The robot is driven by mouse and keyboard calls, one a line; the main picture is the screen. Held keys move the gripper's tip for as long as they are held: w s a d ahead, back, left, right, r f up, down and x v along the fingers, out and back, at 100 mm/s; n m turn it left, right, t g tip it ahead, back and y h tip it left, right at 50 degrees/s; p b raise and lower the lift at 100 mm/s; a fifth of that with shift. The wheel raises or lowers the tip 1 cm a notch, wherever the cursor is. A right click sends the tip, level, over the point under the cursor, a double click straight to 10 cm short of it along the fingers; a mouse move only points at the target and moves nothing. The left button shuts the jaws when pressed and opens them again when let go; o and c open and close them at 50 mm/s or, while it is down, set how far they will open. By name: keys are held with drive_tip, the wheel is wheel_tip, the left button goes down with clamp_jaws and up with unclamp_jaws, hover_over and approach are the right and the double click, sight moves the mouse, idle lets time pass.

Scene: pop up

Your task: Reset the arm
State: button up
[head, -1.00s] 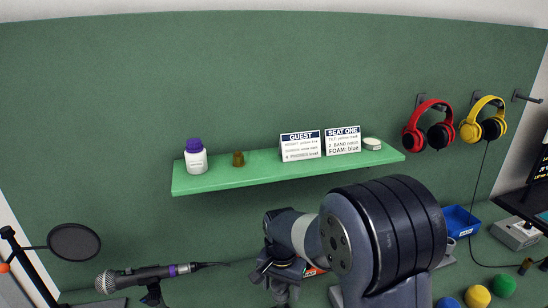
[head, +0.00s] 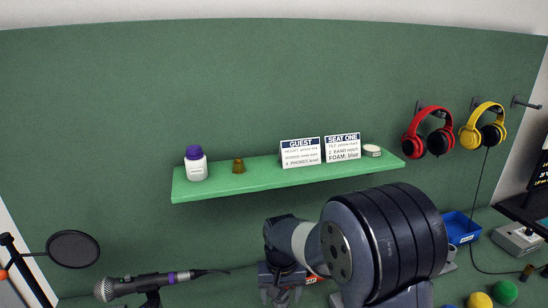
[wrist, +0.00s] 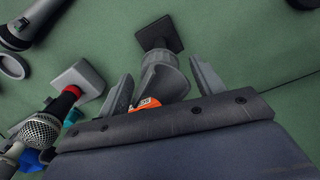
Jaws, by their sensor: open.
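My gripper (head: 281,284) hangs low at the bottom middle of the head view, in front of the green wall and below the shelf. In the wrist view my gripper (wrist: 160,70) has its two grey fingers spread wide. A grey cone-shaped thing (wrist: 161,78) with a dark square end shows between the fingers; I cannot tell whether they touch it. An orange label (wrist: 145,103) shows at its near end.
A green shelf (head: 230,184) holds a purple-capped bottle (head: 196,165), a small brown piece (head: 238,166) and two cards. A microphone (head: 145,284) lies left of my gripper. Red headphones (head: 412,145), yellow headphones (head: 470,136) and a blue bin (head: 462,227) are at right.

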drive_tip(key=shift+m, duration=0.4)
